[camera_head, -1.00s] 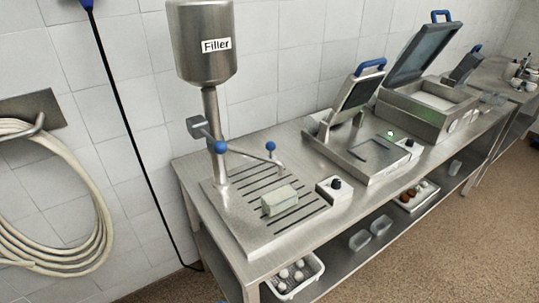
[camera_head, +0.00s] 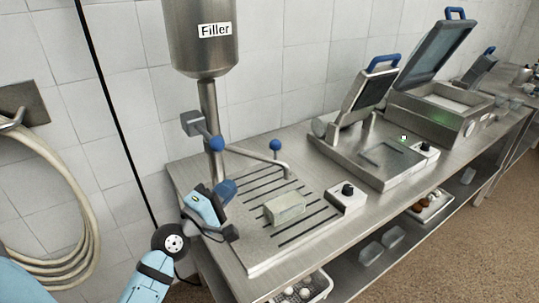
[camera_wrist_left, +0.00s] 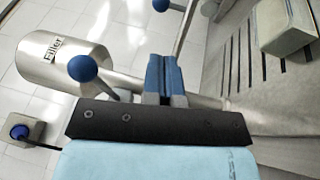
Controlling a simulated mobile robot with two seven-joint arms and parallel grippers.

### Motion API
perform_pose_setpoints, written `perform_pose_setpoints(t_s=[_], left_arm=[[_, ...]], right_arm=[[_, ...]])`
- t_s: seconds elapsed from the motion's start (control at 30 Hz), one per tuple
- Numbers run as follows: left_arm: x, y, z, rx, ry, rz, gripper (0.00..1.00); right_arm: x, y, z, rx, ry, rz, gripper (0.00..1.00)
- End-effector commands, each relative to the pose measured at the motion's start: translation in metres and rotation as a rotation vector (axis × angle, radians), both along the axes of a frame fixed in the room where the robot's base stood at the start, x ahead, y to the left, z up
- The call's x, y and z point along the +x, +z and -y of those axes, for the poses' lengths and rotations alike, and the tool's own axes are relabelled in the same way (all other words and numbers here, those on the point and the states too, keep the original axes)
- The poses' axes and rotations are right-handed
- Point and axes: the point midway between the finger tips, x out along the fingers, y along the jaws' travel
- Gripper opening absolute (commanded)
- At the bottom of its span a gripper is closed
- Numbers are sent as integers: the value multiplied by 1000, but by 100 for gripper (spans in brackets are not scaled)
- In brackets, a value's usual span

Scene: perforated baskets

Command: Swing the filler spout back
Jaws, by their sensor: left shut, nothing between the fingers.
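The filler (camera_head: 200,35) is a steel tank on a post, labelled "Filler". Its thin spout (camera_head: 250,155) reaches right from the post over the slotted drip plate (camera_head: 245,240), with a blue ball knob (camera_head: 275,145) near its outer end. Another blue ball (camera_head: 213,143) sits at the post. My left gripper (camera_head: 227,189) is in front of the post, below and left of the spout, apart from the knob. In the left wrist view its blue fingers (camera_wrist_left: 162,73) are together and empty, with the spout (camera_wrist_left: 184,28) beyond them. My right gripper is not in view.
A pale box (camera_head: 285,208) stands on the drip plate, with a control box (camera_head: 347,197) to its right. Further right are a machine with a raised lid (camera_head: 372,85) and a larger lidded one (camera_head: 432,48). A hose (camera_head: 50,150) hangs on the left wall.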

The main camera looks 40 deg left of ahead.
Motion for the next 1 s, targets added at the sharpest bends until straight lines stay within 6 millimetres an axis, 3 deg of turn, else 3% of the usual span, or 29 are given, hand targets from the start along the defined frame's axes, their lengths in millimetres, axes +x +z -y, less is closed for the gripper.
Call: perform_pose_setpoints(t_s=[0.27, 0.7, 1.0], left_arm=[[13, 4, 1, 2, 0, 0, 0], [99, 22, 7, 1, -1, 1, 0], [134, 26, 9, 3, 1, -3, 0]], right_arm=[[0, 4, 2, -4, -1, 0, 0], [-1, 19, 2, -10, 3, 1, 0], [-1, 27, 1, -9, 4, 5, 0]])
